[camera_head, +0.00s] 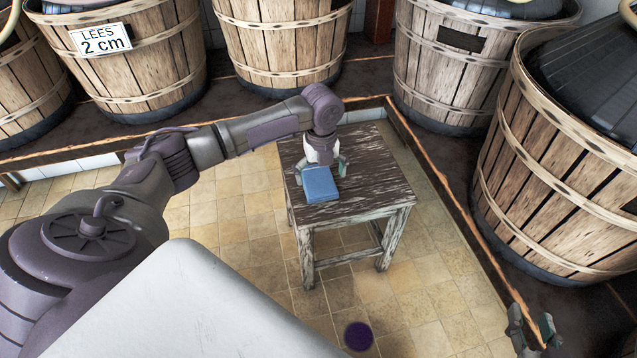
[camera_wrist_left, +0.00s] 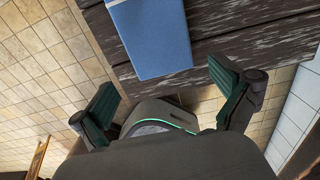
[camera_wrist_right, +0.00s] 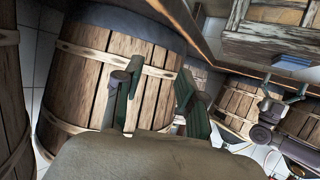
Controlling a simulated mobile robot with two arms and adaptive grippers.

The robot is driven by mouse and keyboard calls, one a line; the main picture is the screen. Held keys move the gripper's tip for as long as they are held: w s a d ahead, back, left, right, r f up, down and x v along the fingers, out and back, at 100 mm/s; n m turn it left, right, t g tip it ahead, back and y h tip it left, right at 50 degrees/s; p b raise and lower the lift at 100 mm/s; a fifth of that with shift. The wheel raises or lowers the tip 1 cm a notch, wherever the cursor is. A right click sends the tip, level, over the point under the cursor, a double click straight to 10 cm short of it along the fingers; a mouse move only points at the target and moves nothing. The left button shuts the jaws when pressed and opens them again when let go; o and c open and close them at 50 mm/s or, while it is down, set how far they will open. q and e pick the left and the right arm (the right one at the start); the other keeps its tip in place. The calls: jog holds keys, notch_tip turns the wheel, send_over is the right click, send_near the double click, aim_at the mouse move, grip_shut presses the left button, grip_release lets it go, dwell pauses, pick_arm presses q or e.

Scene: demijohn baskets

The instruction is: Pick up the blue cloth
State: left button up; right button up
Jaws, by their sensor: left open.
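My left gripper (camera_head: 322,168) is open and empty, at the cloth's far edge in the head view. In the left wrist view the cloth's edge lies just ahead of the spread fingers, not between them. My right gripper (camera_head: 531,322) is open and empty at the bottom right, far from the cloth.
Several wooden baskets with dark demijohns stand around on a dark raised ledge (camera_head: 440,150) with a wood-coloured edge. One basket (camera_head: 120,75) carries a "LEES 2 cm" sign (camera_head: 101,40). A purple round spot (camera_head: 358,336) lies on the tiled floor, which is otherwise clear around the stool.

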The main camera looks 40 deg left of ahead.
aim_at(322, 189)
pick_arm(q)
jog(key=shift+f, duration=0.4)
notch_tip(322, 189, down, 4)
jog(key=b, duration=0.2)
jog(key=shift+w+f+b, duration=0.1)
jog(key=shift+f+b, duration=0.05)
jog(key=shift+b, duration=0.15)
jog(key=shift+f, duration=0.1)
pick_arm(e)
notch_tip(322, 189, up, 10)
jog(key=w+a+t+y, duration=0.1)
jog(key=a+t+y, duration=0.1)
jog(key=t, duration=0.4)
jog(key=shift+w+r+t, duration=0.25)
jog(key=shift+w+t, duration=0.15)
pick_arm(q)
jog(key=shift+d, duration=0.1)
jog(key=c, duration=0.9)
jog(key=shift+r, duration=0.2)
pick_arm(e)
jog(key=shift+f, duration=0.1)
